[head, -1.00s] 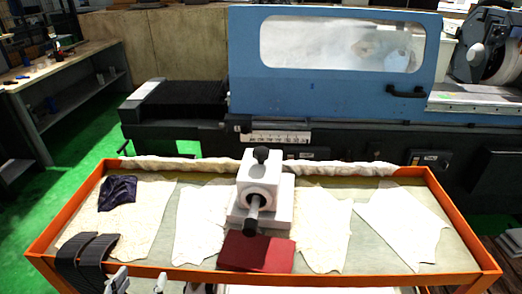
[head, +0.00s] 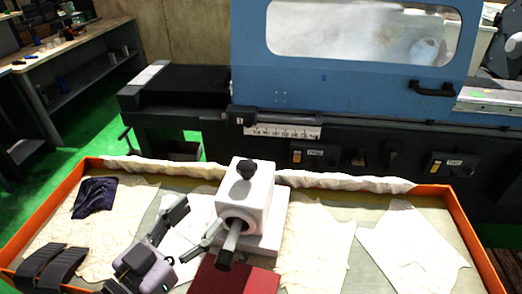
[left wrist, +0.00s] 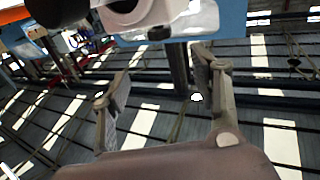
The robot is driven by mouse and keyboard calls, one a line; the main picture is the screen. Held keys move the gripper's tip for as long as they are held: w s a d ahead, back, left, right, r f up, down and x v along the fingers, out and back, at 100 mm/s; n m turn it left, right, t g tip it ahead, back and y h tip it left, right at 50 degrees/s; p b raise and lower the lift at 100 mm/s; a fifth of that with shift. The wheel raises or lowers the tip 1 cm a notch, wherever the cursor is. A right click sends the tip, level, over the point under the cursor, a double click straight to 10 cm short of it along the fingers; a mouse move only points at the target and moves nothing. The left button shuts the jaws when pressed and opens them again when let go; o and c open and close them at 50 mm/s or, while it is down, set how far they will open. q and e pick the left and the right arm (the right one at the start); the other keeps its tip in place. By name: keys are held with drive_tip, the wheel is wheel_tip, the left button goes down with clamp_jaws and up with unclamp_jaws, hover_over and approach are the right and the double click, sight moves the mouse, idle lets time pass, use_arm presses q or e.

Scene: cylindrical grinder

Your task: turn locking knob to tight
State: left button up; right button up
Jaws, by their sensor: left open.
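A white block-shaped unit (head: 245,195) stands on its base in the orange-rimmed tray. A black knob (head: 247,169) sits upright on its top. A dark shaft (head: 229,248) sticks out of its round front opening. My left gripper (head: 187,234) is open and empty, to the left of the unit and lower than the knob. One finger reaches close to the unit's front left side; I cannot tell whether it touches. In the left wrist view the open fingers (left wrist: 162,88) point up toward part of the white unit (left wrist: 185,18). I cannot make out the knob there. My right gripper is out of view.
The orange tray rim (head: 462,225) surrounds pale cloths (head: 412,245), a dark blue cloth (head: 94,197), black ribbed pads (head: 50,268) and a dark red block (head: 235,278). Behind stands the blue grinder cover (head: 350,80).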

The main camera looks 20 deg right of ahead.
sight(240, 171)
use_arm(q)
drive_tip(key=p+x, duration=0.5)
drive_tip(key=x, duration=1)
drive_tip(key=shift+w+d+r, duration=0.15)
drive_tip(key=shift+w, duration=0.05)
drive_tip(key=shift+w+d, duration=0.45)
drive_tip(key=shift+d, duration=0.05)
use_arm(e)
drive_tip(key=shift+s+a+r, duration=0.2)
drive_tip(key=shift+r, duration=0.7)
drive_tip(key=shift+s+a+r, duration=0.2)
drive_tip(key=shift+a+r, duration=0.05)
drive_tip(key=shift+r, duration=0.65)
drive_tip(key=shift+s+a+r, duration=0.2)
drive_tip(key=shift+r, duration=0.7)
use_arm(q)
drive_tip(key=shift+c, duration=0.2)
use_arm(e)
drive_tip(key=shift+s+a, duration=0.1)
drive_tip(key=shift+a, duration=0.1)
use_arm(q)
drive_tip(key=c, duration=1.1)
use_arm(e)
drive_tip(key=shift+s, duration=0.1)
